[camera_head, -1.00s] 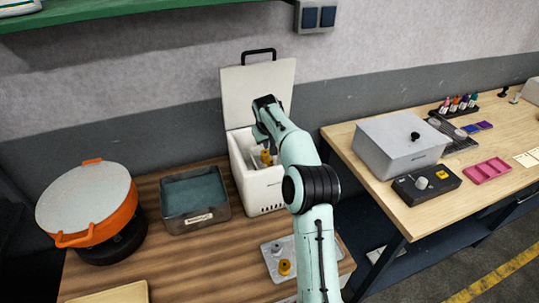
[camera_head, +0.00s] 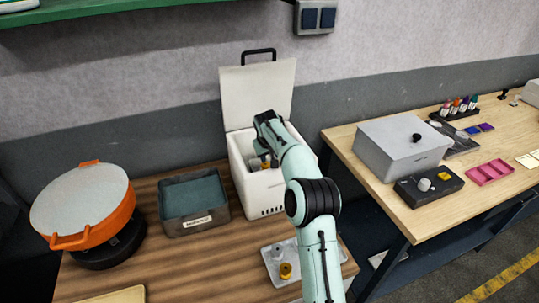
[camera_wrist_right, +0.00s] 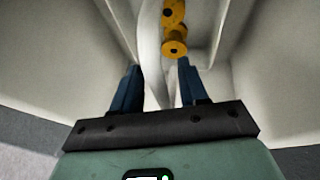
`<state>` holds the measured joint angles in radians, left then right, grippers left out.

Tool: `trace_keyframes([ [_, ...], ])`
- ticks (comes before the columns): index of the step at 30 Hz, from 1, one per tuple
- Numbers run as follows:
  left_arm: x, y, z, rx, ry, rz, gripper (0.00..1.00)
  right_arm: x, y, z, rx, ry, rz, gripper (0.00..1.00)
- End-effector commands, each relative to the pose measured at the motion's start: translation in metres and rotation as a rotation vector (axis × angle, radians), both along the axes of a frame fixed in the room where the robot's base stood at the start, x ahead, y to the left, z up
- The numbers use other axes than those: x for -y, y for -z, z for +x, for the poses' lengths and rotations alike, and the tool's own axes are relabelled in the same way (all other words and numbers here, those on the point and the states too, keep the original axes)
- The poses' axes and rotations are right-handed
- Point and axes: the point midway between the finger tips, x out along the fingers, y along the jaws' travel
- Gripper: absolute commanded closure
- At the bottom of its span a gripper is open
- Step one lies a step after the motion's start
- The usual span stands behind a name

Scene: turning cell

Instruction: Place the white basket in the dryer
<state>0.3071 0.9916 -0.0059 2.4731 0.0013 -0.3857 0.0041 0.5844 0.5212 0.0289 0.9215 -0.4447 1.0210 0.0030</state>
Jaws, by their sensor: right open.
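The dryer is a white box (camera_head: 252,200) with its lid (camera_head: 257,92) raised behind it. My right gripper (camera_head: 264,160) reaches down into its open top. In the right wrist view the open right gripper (camera_wrist_right: 158,85) has its dark blue fingers on either side of a white upright part (camera_wrist_right: 153,55), probably of the white basket; I cannot tell whether they touch it. Yellow spool-shaped parts (camera_wrist_right: 174,45) are just beyond the fingers, among white walls. The basket's full outline is hidden by the arm and the box. My left gripper is not in view.
A grey bin (camera_head: 193,222) stands left of the dryer, with an orange pan (camera_head: 85,205) farther left. A small tray (camera_head: 272,262) with a yellow part (camera_head: 285,271) lies in front. A grey box (camera_head: 400,150) stands on the right-hand table (camera_head: 400,212).

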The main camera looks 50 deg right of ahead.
Motion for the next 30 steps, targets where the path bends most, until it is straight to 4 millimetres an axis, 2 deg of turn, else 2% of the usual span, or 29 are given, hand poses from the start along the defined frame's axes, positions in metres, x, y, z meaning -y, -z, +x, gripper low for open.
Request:
trace_keyframes([
  [5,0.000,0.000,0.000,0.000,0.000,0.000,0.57,-0.005,-0.017,-0.003,0.003,-0.001,-0.002,0.57],
  [12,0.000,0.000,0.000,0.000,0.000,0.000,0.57,-0.024,-0.064,-0.015,0.004,-0.001,-0.003,0.57],
  [18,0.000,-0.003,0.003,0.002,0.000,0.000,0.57,-0.036,-0.097,-0.023,0.003,-0.001,-0.002,0.57],
  [23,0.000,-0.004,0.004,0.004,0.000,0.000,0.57,-0.041,-0.109,-0.027,0.002,0.000,-0.001,0.57],
  [30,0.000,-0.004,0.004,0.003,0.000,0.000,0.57,-0.042,-0.111,-0.028,0.000,0.000,-0.001,0.57],
])
